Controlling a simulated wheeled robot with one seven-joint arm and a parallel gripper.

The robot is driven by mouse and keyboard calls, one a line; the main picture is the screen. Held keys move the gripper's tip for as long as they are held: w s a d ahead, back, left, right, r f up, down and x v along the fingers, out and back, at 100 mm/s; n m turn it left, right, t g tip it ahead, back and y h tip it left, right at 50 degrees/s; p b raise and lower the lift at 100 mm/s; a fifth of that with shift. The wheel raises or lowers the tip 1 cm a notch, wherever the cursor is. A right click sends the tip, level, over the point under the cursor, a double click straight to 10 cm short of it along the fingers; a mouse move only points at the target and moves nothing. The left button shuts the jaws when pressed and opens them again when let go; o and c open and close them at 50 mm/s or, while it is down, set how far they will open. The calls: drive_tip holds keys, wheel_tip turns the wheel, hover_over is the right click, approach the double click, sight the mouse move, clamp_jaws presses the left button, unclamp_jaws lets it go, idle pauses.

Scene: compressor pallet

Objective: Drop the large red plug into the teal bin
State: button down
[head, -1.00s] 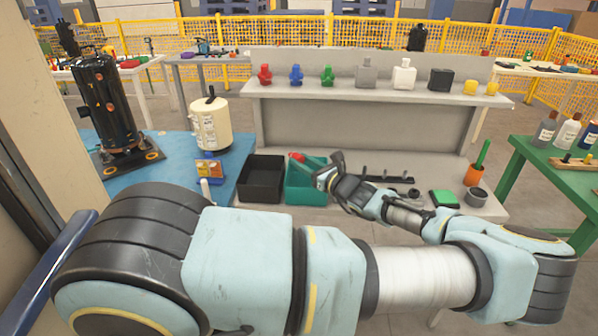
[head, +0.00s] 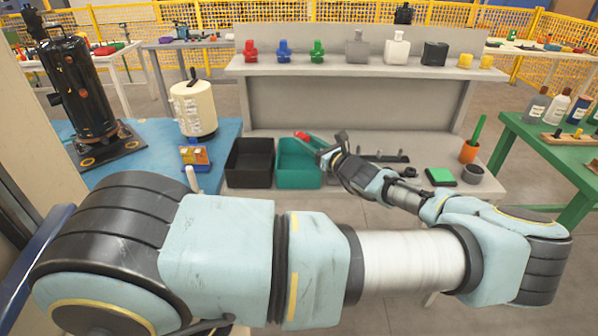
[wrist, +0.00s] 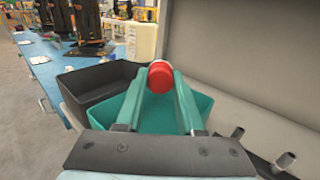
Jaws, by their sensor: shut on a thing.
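The large red plug (wrist: 160,76) is held between the tips of my gripper's two fingers in the wrist view. My gripper (head: 312,142) is shut on it. In the head view the plug (head: 301,135) shows as a small red end above the teal bin (head: 298,183). The teal bin (wrist: 196,104) lies behind and below the fingers in the wrist view, and its inside looks empty where visible. The fingers and gripper body hide part of the bin.
A black bin (head: 249,176) stands directly left of the teal bin. A grey shelf (head: 330,68) behind holds red, blue and green fittings and several bottles and blocks. A pegged black rack (head: 387,157) and a green-topped block (head: 440,176) lie to the right on the bench.

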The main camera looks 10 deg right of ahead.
drive_tip(key=shift+c, duration=2.2)
unclamp_jaws()
drive_tip(key=shift+f, duration=0.1)
drive_tip(key=b+v, duration=0.4)
drive_tip(key=v, duration=0.6)
drive_tip(key=shift+s+d, duration=0.15)
drive_tip(key=shift+s, duration=0.25)
